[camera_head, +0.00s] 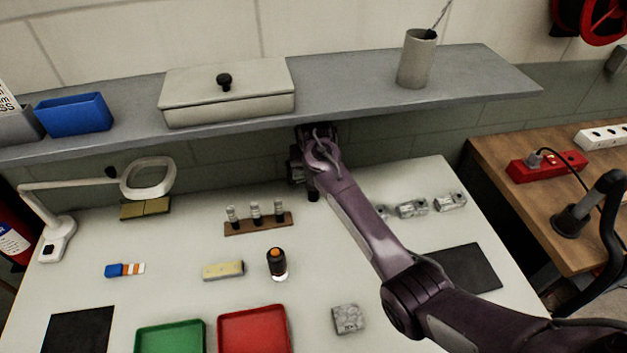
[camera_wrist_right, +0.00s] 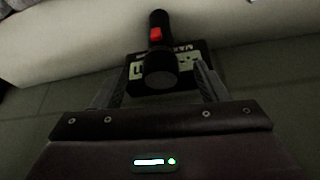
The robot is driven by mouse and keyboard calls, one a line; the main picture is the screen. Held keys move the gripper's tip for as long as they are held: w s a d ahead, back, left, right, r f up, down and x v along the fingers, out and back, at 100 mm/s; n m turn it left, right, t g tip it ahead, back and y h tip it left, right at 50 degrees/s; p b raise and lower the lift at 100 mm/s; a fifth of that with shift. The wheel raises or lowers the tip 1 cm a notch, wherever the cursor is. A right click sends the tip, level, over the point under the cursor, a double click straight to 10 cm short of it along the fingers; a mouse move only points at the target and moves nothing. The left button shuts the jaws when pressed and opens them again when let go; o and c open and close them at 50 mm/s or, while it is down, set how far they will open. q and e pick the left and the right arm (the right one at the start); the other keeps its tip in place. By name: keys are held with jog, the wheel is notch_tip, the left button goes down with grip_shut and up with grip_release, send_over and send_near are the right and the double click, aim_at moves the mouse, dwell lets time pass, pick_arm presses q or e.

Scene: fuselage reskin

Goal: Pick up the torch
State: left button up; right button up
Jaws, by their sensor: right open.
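The torch (camera_wrist_right: 157,42) is black with a red switch and shows in the right wrist view, its round end toward the camera. My right gripper (camera_wrist_right: 161,78) is open, with one finger on each side of the torch's near end. I cannot tell whether either finger touches it. In the head view my right gripper (camera_head: 306,170) is at the back of the white table, just below the shelf, and largely hidden by its own wrist. The torch cannot be made out clearly there. My left gripper is not in view.
The grey shelf (camera_head: 350,95) overhangs the right gripper, with a lidded box (camera_head: 228,95) and a cup (camera_head: 416,62) on it. A small vial rack (camera_head: 258,224) stands left of the gripper. A dark labelled box (camera_wrist_right: 186,66) is behind the torch. Red (camera_head: 222,318) and green trays (camera_head: 140,338) are in front.

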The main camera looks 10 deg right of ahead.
jog(key=shift+w+x, duration=0.2)
jog(key=shift+x, duration=0.65)
jog(key=shift+w+x, duration=0.15)
jog(key=shift+x, duration=0.75)
jog(key=shift+r, duration=0.15)
jog(key=shift+c, duration=0.4)
jog(key=c, duration=1.1)
jog(key=shift+r, duration=0.1)
